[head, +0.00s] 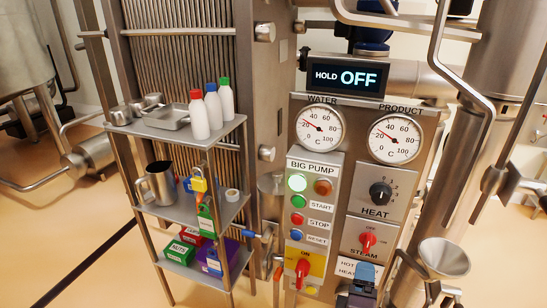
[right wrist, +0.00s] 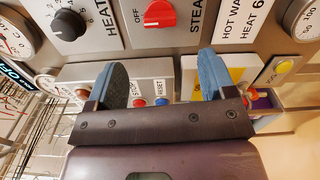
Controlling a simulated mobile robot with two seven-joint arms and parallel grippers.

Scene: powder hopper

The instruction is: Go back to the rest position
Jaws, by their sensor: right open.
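My right gripper (head: 361,276) shows at the bottom edge of the head view, in front of the lower part of the control panel (head: 334,158). In the right wrist view its two blue fingers (right wrist: 161,80) stand wide apart with nothing between them. The panel's buttons and the red steam knob (right wrist: 159,13) show behind and above the fingers. The red steam knob also shows in the head view (head: 367,241), above the gripper. I cannot tell whether the fingers touch the panel. My left gripper is not in view.
A metal funnel (head: 444,258) stands just right of my right gripper, with vertical pipes behind it. A shelf rack (head: 190,209) with bottles, a jug and coloured boxes stands to the left. Open floor (head: 75,225) lies left of the rack.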

